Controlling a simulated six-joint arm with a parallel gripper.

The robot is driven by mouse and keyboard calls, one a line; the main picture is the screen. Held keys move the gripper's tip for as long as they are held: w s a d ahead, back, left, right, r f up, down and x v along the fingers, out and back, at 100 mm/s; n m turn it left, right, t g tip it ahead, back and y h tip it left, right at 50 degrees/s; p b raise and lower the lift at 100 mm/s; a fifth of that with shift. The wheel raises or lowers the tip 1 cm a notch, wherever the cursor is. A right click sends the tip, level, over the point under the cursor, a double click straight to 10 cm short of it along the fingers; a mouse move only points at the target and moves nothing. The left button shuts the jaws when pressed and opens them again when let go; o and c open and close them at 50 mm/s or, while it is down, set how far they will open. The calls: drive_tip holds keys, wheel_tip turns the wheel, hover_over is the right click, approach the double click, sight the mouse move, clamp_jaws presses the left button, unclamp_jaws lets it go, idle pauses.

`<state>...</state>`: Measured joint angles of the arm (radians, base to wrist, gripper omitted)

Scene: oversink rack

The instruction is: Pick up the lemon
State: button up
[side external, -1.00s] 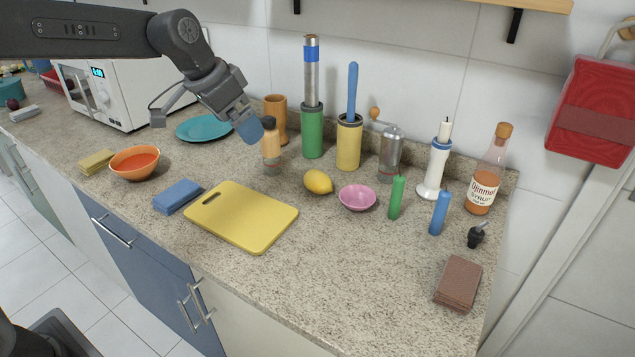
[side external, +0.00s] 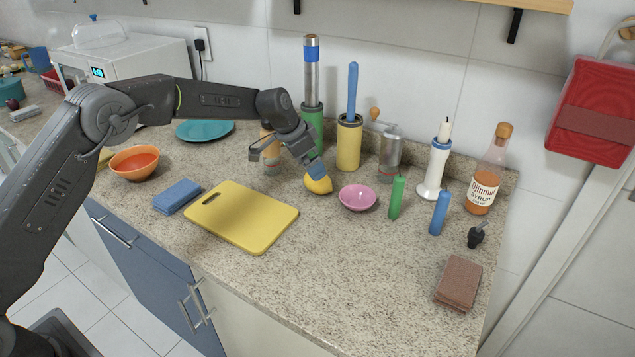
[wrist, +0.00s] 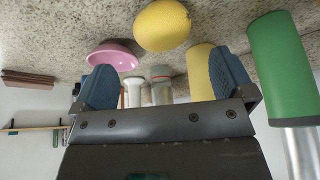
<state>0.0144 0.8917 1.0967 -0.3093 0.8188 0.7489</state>
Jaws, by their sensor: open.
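The yellow lemon (side external: 318,185) lies on the speckled counter, left of the pink bowl. In the side view my gripper (side external: 318,170) is just above and behind it, its blue fingertip hiding the lemon's upper part. In the wrist view the lemon (wrist: 163,25) shows whole, beyond the gap between the two blue fingers. My gripper (wrist: 165,85) is open there, with nothing between its fingers. The side view does not show clearly whether a finger touches the lemon.
The pink bowl (side external: 357,198) sits close to the lemon's right. The green container (side external: 312,122) and yellow container (side external: 349,145) stand behind it. A yellow cutting board (side external: 242,215) lies front left. The front-right counter is mostly clear.

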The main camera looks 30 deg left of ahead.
sight(319, 182)
drive_tip(key=x, duration=0.7)
drive_tip(key=shift+f, duration=0.2)
drive_tip(key=c, duration=0.9)
